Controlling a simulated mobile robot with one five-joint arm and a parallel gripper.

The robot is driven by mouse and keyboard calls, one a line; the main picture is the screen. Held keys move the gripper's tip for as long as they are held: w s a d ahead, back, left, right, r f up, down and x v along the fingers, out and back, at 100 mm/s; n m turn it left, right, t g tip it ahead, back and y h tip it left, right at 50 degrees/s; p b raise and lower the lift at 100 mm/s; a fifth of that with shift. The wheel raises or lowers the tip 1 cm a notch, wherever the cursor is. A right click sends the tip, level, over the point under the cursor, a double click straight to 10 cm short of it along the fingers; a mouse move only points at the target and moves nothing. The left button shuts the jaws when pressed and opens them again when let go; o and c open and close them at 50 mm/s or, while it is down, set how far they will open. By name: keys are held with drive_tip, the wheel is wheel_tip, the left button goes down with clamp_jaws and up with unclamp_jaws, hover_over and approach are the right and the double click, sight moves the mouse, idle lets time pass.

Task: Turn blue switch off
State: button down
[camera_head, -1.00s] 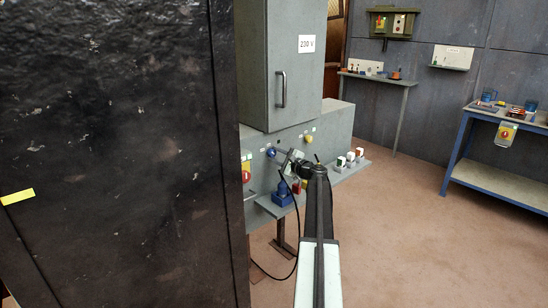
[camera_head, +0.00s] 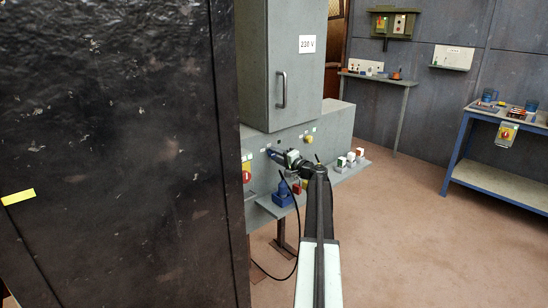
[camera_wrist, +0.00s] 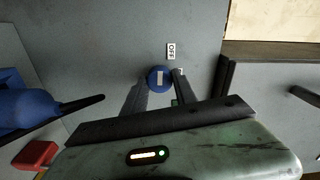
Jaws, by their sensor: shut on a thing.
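The blue switch (camera_wrist: 159,79) is a round knob on the grey panel (camera_wrist: 95,40), with a white bar across its face. In the wrist view the bar runs nearly up and down. A small white "OFF" label (camera_wrist: 171,51) is just above it, slightly right. My gripper (camera_wrist: 160,85) has its fingertips on either side of the knob and is shut on it. In the head view my gripper (camera_head: 275,154) reaches the front of the grey cabinet and hides most of the switch.
A blue socket (camera_head: 282,196) sits on the ledge below, with a black cable hanging from it. It also shows at the left of the wrist view (camera_wrist: 22,108). A red knob (camera_head: 246,177) is left of my gripper. A dark wall panel (camera_head: 110,150) fills the left.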

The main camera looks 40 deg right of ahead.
drive_tip(key=shift+w+n, duration=0.1)
drive_tip(key=shift+n, duration=0.3)
drive_tip(key=c, duration=1)
unclamp_jaws()
drive_tip(key=s, duration=0.7)
drive_tip(key=shift+s+a, duration=0.3)
drive_tip(key=shift+s, duration=0.1)
